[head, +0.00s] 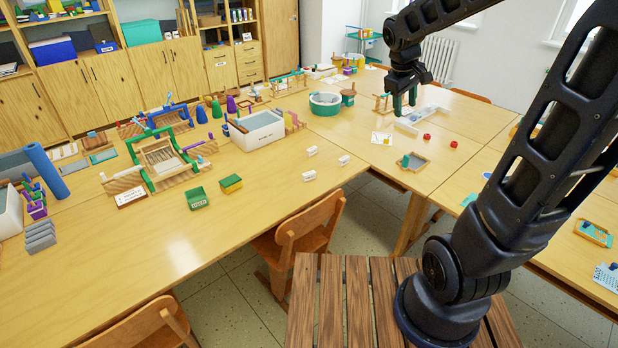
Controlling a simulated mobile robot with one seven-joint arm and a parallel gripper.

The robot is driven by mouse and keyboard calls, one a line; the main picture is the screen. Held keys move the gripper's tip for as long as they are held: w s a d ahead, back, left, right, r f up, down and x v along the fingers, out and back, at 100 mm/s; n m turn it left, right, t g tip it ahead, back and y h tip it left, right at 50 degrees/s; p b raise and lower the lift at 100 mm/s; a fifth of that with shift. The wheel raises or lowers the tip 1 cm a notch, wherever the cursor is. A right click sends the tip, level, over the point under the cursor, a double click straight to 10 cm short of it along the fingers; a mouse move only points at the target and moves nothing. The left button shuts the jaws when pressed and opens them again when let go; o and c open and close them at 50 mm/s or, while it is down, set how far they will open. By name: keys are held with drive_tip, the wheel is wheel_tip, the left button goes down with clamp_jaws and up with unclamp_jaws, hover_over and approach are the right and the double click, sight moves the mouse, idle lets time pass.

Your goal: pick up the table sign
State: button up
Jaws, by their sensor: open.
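What looks like the table sign (131,197) is a small white card with dark lettering on a wooden base. The lettering is too small to read fully. My gripper (404,108) is open and points down over the right-hand tables, far to the right of the sign and apart from it. Teal shows at its fingers, and I see nothing clearly held.
A green box (197,198) and a green-yellow block (231,184) lie right of the sign. The loom frame (151,167) stands behind it. Grey stacked blocks (40,238) are at left. The left table's (215,235) front is clear. Chairs (300,235) stand along its edge.

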drive_tip(key=w+a+f+n+h, duration=0.2)
drive_tip(key=w+a+f+n, duration=0.2)
drive_tip(key=w+a+f, duration=0.35)
drive_tip(key=n+t+h, duration=0.1)
drive_tip(key=n+h, duration=0.1)
drive_tip(key=n, duration=0.7)
hover_over(309, 173)
drive_tip(key=s+d, duration=0.2)
drive_tip(key=s, duration=0.2)
wheel_tip(309, 173, down, 17)
drive_tip(key=a+f+n+t+h, duration=0.15)
drive_tip(key=a+f+n, duration=0.25)
drive_tip(key=a+f, duration=0.65)
drive_tip(key=shift+y, duration=0.25)
drive_tip(key=shift+s+d+r+x, duration=0.1)
drive_tip(key=shift+d+x, duration=0.05)
drive_tip(key=shift+x, duration=1.95)
drive_tip(key=shift+s+d+r+x, duration=0.1)
drive_tip(key=shift+d+x, duration=0.1)
drive_tip(key=shift+x, duration=1.85)
drive_tip(key=shift+d+r+x, duration=0.15)
drive_tip(key=shift+x, duration=1.95)
clamp_jaws()
